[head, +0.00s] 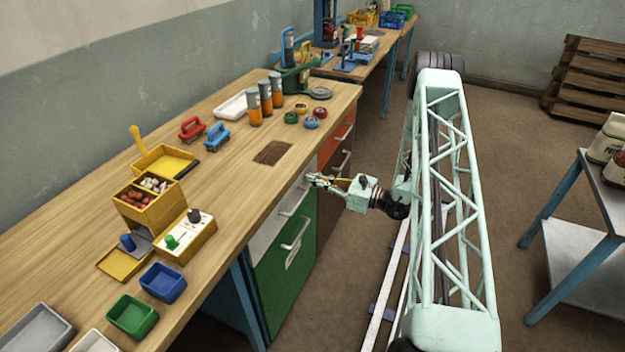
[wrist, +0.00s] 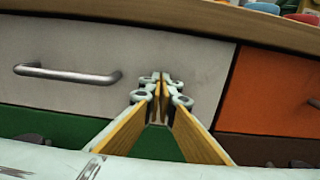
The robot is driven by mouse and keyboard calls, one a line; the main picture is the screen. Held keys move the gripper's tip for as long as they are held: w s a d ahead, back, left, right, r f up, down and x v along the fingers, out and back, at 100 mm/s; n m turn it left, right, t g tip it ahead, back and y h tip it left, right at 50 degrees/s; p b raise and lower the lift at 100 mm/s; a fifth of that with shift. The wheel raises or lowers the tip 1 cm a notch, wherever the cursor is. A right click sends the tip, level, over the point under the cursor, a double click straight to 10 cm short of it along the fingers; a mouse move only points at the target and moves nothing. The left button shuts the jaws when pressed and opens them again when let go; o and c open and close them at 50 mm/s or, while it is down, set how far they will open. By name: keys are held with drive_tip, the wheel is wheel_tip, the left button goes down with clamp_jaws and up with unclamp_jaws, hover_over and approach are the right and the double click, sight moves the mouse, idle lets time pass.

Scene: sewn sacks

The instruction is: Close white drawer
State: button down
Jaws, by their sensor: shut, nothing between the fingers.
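The white drawer (wrist: 60,95) fills much of the wrist view, with a grey bar handle (wrist: 68,73) left of my gripper. In the head view the white drawer (head: 268,236) is the top drawer under the wooden workbench, above a green drawer (head: 290,265). Its front looks about flush with its neighbours, though I cannot tell whether a small gap is left. My gripper (wrist: 162,82) is shut and empty, its tips at the right part of the white front. In the head view my gripper (head: 316,179) is beside the bench front; contact cannot be told.
An orange drawer (wrist: 275,85) is right of the white one, with a brown drawer (wrist: 255,148) below it. The workbench top (head: 225,200) holds bins, tools and bottles. A metal table (head: 585,215) stands at the right. The floor between is mostly clear.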

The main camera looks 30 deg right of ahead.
drive_tip(key=p+v, duration=0.1)
drive_tip(key=v, duration=1.3)
idle(0.8)
drive_tip(key=s+a+r+n+g+y, duration=0.2)
drive_tip(key=a+r+n+g, duration=0.4)
drive_tip(key=a+r, duration=0.7)
drive_tip(key=s+a+r+n+g+y, duration=0.1)
drive_tip(key=s+a+r+n+g, duration=0.35)
drive_tip(key=a+r, duration=0.85)
drive_tip(key=s+a+r+n+g+h, duration=0.3)
drive_tip(key=s+a+r+n+g, duration=0.2)
drive_tip(key=s+a+r+n, duration=0.4)
drive_tip(key=s+r+n+t+h, duration=0.2)
drive_tip(key=s+r+n+h, duration=0.3)
drive_tip(key=s, duration=0.7)
drive_tip(key=s+r+n+t+h, duration=0.2)
drive_tip(key=s+r+n+h, duration=0.2)
drive_tip(key=s+r, duration=0.3)
drive_tip(key=shift+s+a+r+n+h, duration=0.3)
drive_tip(key=shift+s+r+n+h, duration=0.15)
drive_tip(key=shift+s, duration=2.35)
